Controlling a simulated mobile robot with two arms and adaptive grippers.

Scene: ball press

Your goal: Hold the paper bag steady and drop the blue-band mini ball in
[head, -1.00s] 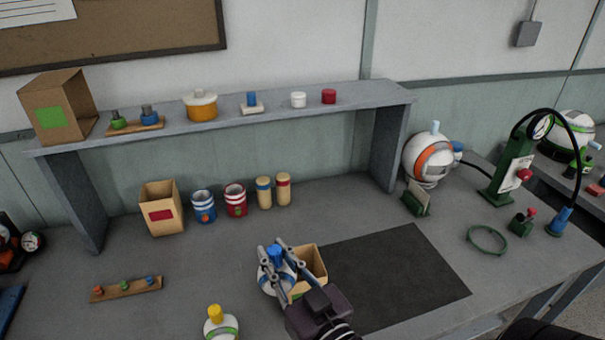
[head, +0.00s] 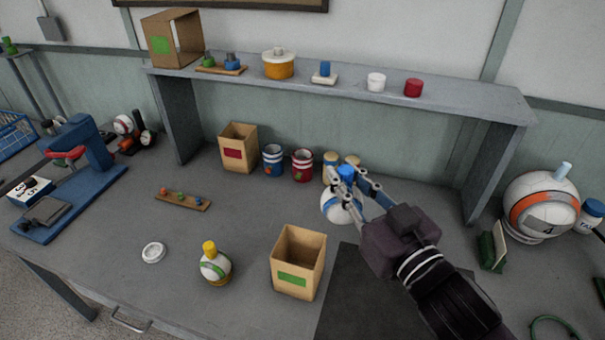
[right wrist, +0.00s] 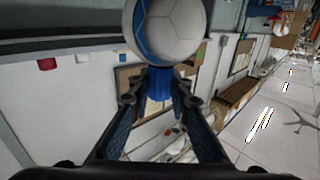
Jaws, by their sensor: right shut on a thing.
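The blue-band mini ball (head: 336,208) is white with a blue band and a blue knob on top. My right gripper (head: 350,180) is shut on that blue knob, with the ball hanging below it. In the right wrist view the ball (right wrist: 172,28) sits beyond the fingertips (right wrist: 160,85), which pinch the blue knob. An open brown paper bag (head: 286,266) with a green label stands upright on the table, below and left of the ball in the head view. I see no ball inside its visible part. My left gripper is not in view and nothing holds the bag.
A green-band ball (head: 215,266) with a yellow knob stands left of the bag, near a white ring (head: 153,252). A red-label bag (head: 238,150) and several jars stand behind. A dark mat (head: 350,300) lies right of the bag. The shelf (head: 450,100) spans the back.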

